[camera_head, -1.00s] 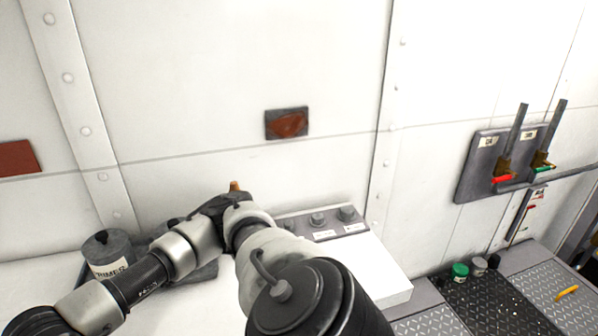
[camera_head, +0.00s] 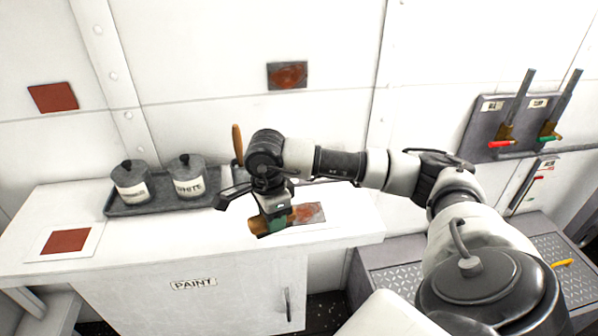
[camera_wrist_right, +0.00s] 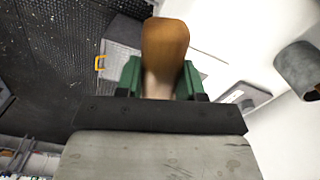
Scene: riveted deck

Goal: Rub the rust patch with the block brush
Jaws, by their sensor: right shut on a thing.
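My right gripper (camera_head: 277,211), with green fingers, is shut on a brown wooden block, taken as the block brush (camera_head: 257,226), just above the white cabinet top. In the right wrist view the brown block (camera_wrist_right: 165,45) stands between the green fingers; no bristles can be made out. One rust patch (camera_head: 308,213) on a grey plate lies on the cabinet top, right beside the gripper and partly behind it. Contact between brush and patch cannot be told. Another rust patch (camera_head: 288,75) is on the wall above. My left gripper is out of view.
Two grey paint pots (camera_head: 131,183) stand on a dark tray (camera_head: 150,207) at left. An upright orange-brown handle (camera_head: 237,145) rises just left of my right wrist. Red squares mark the wall (camera_head: 53,97) and cabinet top (camera_head: 68,241). A lever panel (camera_head: 500,125) is at right.

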